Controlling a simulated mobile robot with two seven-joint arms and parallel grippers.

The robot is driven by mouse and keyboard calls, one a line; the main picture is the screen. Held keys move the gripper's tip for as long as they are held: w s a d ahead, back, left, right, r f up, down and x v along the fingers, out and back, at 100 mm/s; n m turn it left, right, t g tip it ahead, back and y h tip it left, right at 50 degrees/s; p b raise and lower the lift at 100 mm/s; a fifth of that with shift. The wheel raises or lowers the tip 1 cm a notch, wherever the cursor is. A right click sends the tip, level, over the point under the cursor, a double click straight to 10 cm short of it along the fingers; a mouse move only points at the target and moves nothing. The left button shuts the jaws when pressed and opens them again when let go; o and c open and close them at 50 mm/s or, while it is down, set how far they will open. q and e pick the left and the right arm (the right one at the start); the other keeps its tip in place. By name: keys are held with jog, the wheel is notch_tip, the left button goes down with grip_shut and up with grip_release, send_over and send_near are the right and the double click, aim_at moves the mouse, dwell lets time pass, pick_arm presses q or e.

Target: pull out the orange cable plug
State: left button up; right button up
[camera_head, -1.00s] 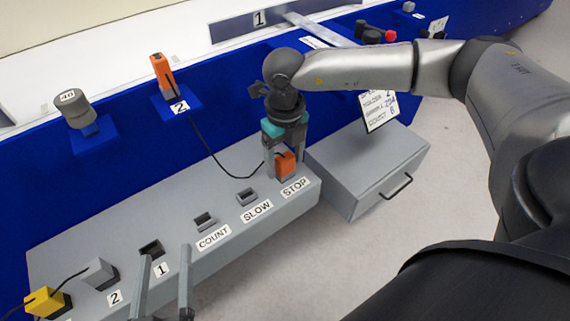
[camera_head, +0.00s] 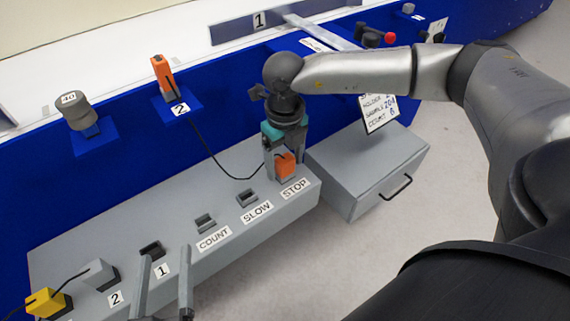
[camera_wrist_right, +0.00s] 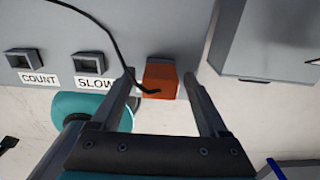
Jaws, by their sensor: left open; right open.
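The orange cable plug (camera_head: 285,165) sits at the STOP position on the grey panel (camera_head: 235,168), with a black cable running from it up to the orange block above label 2. My right gripper (camera_head: 284,172) is over the plug from above, its fingers on either side of it. In the right wrist view the plug (camera_wrist_right: 160,80) lies between the two open fingers (camera_wrist_right: 160,85), with a visible gap on each side. My left gripper (camera_head: 168,262) is open and empty in front of the panel, near label 1.
Empty sockets marked SLOW (camera_head: 247,197), COUNT (camera_head: 205,222) and 1 (camera_head: 151,248) line the panel. A grey plug (camera_head: 100,273) and a yellow plug (camera_head: 45,302) are at the left. A grey drawer box (camera_head: 368,170) stands right of the panel.

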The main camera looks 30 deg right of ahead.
aim_at(285, 158)
dwell(0.5)
grip_shut()
dwell(0.6)
jog(key=shift+r, duration=0.1)
dwell(0.3)
jog(key=shift+r+p, duration=2.75)
jog(key=shift+r, duration=0.2)
